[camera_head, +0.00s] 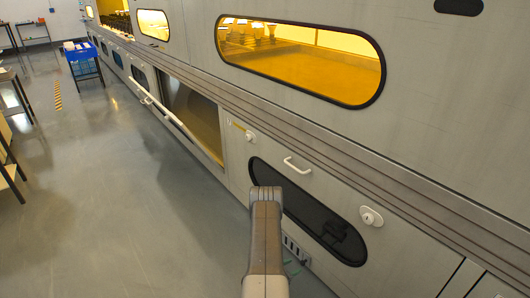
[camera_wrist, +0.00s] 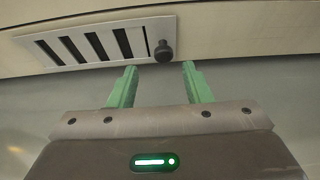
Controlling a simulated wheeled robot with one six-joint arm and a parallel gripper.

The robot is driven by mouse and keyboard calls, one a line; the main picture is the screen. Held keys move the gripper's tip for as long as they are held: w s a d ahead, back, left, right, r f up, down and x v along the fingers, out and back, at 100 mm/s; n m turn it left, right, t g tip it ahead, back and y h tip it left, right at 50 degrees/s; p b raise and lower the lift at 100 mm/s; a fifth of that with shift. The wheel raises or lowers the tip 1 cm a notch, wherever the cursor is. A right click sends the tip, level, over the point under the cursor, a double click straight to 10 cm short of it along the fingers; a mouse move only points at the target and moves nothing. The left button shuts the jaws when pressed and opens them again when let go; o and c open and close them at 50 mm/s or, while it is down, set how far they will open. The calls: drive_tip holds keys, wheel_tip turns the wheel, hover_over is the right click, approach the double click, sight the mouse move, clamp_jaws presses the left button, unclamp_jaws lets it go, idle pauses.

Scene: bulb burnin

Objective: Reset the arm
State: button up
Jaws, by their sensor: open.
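My gripper (camera_wrist: 160,70) shows in the wrist view with its two green fingers apart and nothing between them. Past the fingertips is a pale machine wall with a slotted vent (camera_wrist: 90,45) and a dark round knob (camera_wrist: 163,51) at the vent's right end. I cannot tell how far the fingertips are from the knob. In the head view my arm (camera_head: 266,230) rises at the bottom middle, in front of the lower panels.
A long grey machine (camera_head: 420,150) fills the right side, with amber-lit windows (camera_head: 300,62) and a lower door with a white handle (camera_head: 297,166). An open bay (camera_head: 190,112) is further left. A blue crate (camera_head: 80,52) stands on a stand. The grey floor (camera_head: 110,180) is clear; shelves line the left edge.

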sight(302, 264)
drive_tip(key=x, duration=0.2)
drive_tip(key=b+x, duration=0.1)
drive_tip(key=x, duration=0.1)
drive_tip(key=shift+s+d+f, duration=0.1)
drive_tip(key=shift+s+d, duration=0.15)
drive_tip(key=shift+d, duration=0.15)
drive_tip(key=shift+s+d, duration=0.2)
drive_tip(key=shift+s, duration=0.15)
